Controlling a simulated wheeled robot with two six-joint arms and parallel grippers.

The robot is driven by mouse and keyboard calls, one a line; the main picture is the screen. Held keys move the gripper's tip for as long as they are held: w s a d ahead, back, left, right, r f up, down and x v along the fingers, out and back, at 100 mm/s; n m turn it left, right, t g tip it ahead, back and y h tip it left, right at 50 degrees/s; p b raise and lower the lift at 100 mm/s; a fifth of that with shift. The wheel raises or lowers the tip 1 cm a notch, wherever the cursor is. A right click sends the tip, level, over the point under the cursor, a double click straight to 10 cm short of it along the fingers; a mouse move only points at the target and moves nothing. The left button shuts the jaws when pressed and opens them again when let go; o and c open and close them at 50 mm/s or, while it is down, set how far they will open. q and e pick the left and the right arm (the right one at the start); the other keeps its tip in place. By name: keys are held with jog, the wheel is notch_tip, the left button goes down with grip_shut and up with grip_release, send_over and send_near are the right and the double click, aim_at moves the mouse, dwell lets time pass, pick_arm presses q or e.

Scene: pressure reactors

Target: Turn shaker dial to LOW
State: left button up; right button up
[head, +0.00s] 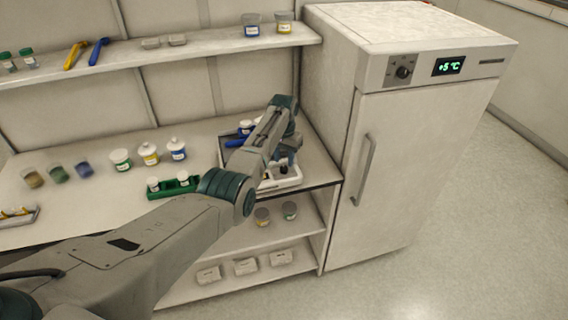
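A white device (292,182), which looks like the shaker, stands at the right end of the bench and is mostly covered by my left arm. Its dial and any LOW mark cannot be made out. My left gripper (285,166) points down right at the device's front part, small and dark. I cannot tell whether it touches the dial or whether its fingers are apart. My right gripper is not in view.
A white fridge (400,150) with its own dial (403,72) and a +5 °C display (449,66) stands close on the right. A green rack (176,189) and several jars stand on the bench to the left. A shelf (200,48) runs above.

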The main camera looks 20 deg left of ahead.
aim_at(284, 167)
pick_arm(q)
notch_tip(284, 167, up, 7)
jog(key=b, duration=0.1)
jog(key=shift+r+b, duration=0.2)
jog(key=shift+b, duration=0.1)
jog(key=shift+f, duration=0.1)
